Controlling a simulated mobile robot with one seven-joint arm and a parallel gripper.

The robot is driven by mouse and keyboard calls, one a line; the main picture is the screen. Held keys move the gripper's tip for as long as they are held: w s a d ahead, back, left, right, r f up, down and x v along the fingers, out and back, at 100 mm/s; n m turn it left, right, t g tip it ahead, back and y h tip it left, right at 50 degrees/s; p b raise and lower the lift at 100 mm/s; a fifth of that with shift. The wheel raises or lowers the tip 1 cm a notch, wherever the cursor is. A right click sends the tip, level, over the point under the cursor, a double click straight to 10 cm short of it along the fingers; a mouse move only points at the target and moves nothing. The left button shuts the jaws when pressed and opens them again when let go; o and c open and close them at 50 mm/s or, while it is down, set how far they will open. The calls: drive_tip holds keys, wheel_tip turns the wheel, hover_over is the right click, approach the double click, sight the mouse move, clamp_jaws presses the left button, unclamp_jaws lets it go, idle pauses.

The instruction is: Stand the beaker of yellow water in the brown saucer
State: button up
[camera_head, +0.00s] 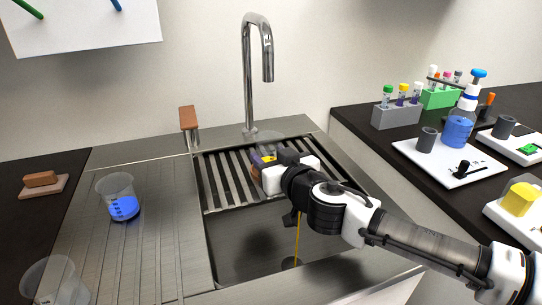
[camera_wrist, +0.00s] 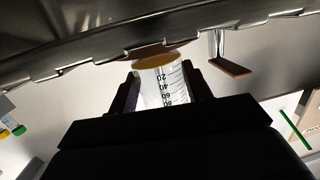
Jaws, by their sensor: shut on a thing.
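My gripper (camera_head: 271,168) is shut on the beaker of yellow water (camera_head: 268,159) over the slatted rack at the back of the sink. In the wrist view, which looks upside down, the gripper (camera_wrist: 162,92) has a finger on each side of the clear beaker (camera_wrist: 160,78). Its scale marks show and the yellow water lies at its base, so it looks about upright. The brown saucer (camera_wrist: 150,51) shows as a sliver at the beaker's base, and its edge (camera_head: 254,173) shows in the head view. I cannot tell whether the beaker touches it.
A beaker of blue water (camera_head: 120,207) and an empty-looking beaker (camera_head: 52,280) stand left of the sink. The faucet (camera_head: 248,80) rises behind the rack (camera_head: 222,190). A thin yellow line (camera_head: 297,240) shows above the basin; its nature is unclear. Racks and bottles crowd the right counter.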

drive_tip(key=shift+f, duration=0.1)
drive_tip(key=shift+f+b, duration=0.4)
drive_tip(key=shift+f, duration=0.2)
drive_tip(key=o, duration=1.5)
drive_tip(key=shift+c, duration=0.2)
drive_tip(key=v, duration=0.7)
drive_tip(key=shift+s, duration=0.2)
